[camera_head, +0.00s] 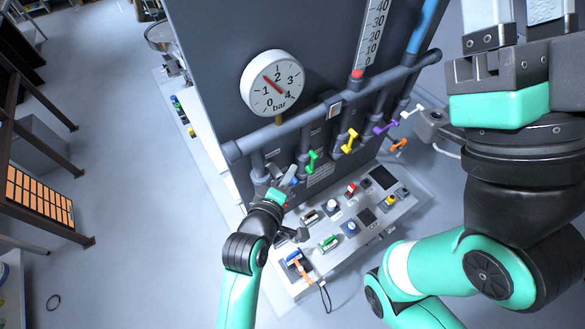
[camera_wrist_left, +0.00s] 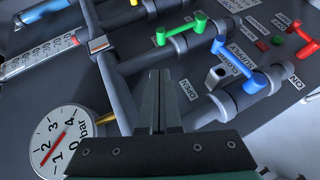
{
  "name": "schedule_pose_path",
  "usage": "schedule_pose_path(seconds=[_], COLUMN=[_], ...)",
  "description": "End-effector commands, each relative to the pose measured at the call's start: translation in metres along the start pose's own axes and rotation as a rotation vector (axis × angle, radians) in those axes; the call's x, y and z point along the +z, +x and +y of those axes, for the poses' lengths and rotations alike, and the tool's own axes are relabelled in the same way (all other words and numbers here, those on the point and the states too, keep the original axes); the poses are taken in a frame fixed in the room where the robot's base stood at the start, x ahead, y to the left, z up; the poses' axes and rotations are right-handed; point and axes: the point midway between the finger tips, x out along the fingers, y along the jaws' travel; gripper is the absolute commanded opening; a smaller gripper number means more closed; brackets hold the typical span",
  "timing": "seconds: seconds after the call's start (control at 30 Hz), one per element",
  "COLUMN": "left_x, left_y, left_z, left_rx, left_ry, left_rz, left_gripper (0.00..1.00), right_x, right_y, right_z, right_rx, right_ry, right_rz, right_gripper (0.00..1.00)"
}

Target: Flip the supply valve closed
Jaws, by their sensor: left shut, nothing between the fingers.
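The blue-handled valve (camera_wrist_left: 238,66) sits on a grey pipe in the left wrist view, with small OPEN and CLOSED labels beside it. A label that appears to read SUPPLY stands close to it. Its blue lever slants from the pipe toward the green valve. In the head view the blue lever (camera_head: 296,181) is partly hidden by my left gripper (camera_head: 287,178). My left gripper (camera_wrist_left: 160,78) is shut and empty, apart from the lever and to its left in the wrist view. My right arm fills the right of the head view, but its fingertips do not show.
A green valve (camera_head: 312,161), a yellow valve (camera_head: 350,140) and a purple valve (camera_head: 385,127) line the pipes. A round gauge (camera_head: 273,83) hangs above. A sloped control panel (camera_head: 318,264) with knobs and switches lies below. The floor at left is open.

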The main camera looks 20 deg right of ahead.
Motion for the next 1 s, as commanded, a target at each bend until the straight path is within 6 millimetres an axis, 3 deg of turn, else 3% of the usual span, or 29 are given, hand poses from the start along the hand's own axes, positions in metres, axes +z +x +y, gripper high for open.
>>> schedule_pose_path(seconds=[0.23, 0.8, 0.9, 1.0], left_x=[0.007, 0.006, -0.007, -0.041], left_y=[-0.017, -0.018, -0.023, -0.041], left_z=[0.018, 0.02, 0.034, 0.07], left_rx=[-0.001, 0.001, 0.029, 0.101], left_ry=[0.0, 0.001, 0.038, 0.147], left_rz=[0.0, 0.002, 0.03, 0.11], left_gripper=[0.0, 0.0, 0.0, 0.0], right_x=[0.0, 0.0, 0.0, 0.0], right_y=[0.0, 0.0, 0.0, 0.001], right_z=[0.0, 0.0, 0.0, 0.0], right_rx=[0.0, 0.0, 0.0, 0.0], right_ry=[0.0, 0.0, 0.0, 0.0], right_rz=[0.0, 0.0, 0.0, 0.0], right_gripper=[0.5, 0.5, 0.5, 0.5])
